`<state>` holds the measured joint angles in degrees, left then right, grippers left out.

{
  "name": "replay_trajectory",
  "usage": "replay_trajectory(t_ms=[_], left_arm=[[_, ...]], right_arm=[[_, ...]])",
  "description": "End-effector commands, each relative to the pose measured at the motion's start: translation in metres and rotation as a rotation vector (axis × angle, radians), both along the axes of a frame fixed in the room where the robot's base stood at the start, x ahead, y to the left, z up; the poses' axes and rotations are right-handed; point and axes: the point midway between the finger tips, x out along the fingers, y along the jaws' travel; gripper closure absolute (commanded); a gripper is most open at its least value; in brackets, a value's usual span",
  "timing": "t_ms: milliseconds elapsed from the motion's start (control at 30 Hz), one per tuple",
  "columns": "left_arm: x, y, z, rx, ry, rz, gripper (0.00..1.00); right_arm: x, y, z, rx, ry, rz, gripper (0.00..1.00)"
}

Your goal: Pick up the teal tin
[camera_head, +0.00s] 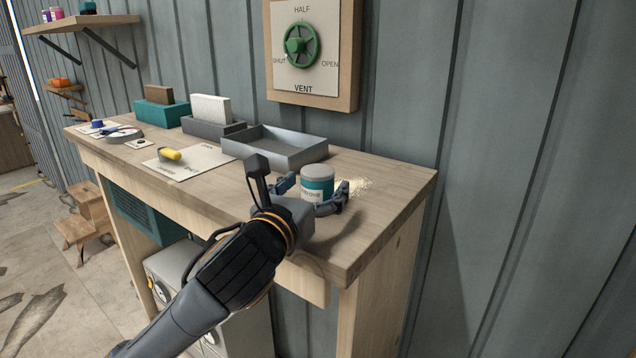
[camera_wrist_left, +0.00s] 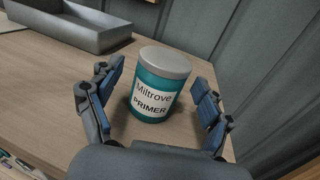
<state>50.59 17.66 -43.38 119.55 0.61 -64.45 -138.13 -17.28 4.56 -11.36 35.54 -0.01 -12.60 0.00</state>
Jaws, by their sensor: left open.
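The teal tin (camera_head: 318,184) stands upright on the wooden bench near its right end. It has a grey lid and a white label. In the left wrist view the teal tin (camera_wrist_left: 158,85) shows the words "Miltrove PRIMER". My left gripper (camera_head: 312,195) is open, with one finger on each side of the tin. In the left wrist view the left gripper's fingers (camera_wrist_left: 160,98) show gaps to the tin on both sides, the right gap looking a little wider. The tin's lower part is partly hidden by the gripper in the head view. My right gripper is not in view.
A grey metal tray (camera_head: 274,158) stands just behind and left of the tin. The bench's right end (camera_head: 400,200) is clear. A grey wall stands behind.

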Motion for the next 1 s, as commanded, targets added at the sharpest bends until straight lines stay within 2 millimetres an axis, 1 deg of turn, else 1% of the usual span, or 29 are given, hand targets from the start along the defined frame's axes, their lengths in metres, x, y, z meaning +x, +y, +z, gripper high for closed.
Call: replay_trajectory(t_ms=[200, 233, 533, 833, 1000], left_arm=[[0.002, -0.001, 0.0, 0.0, -0.001, 0.0, 0.21], [0.001, -0.001, -0.001, 0.0, -0.001, 0.0, 0.23], [0.001, -0.001, 0.0, 0.0, 0.0, 0.0, 0.84], [0.001, -0.001, 0.001, 0.0, -0.002, 0.0, 0.85], [0.001, 0.0, 0.009, 0.001, -0.006, 0.0, 0.85]], right_arm=[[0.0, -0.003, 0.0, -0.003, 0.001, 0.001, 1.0], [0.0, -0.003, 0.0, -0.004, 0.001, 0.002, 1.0], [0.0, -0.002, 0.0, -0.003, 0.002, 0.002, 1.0], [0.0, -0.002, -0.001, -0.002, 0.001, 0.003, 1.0], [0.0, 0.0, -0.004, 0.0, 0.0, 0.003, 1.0]])
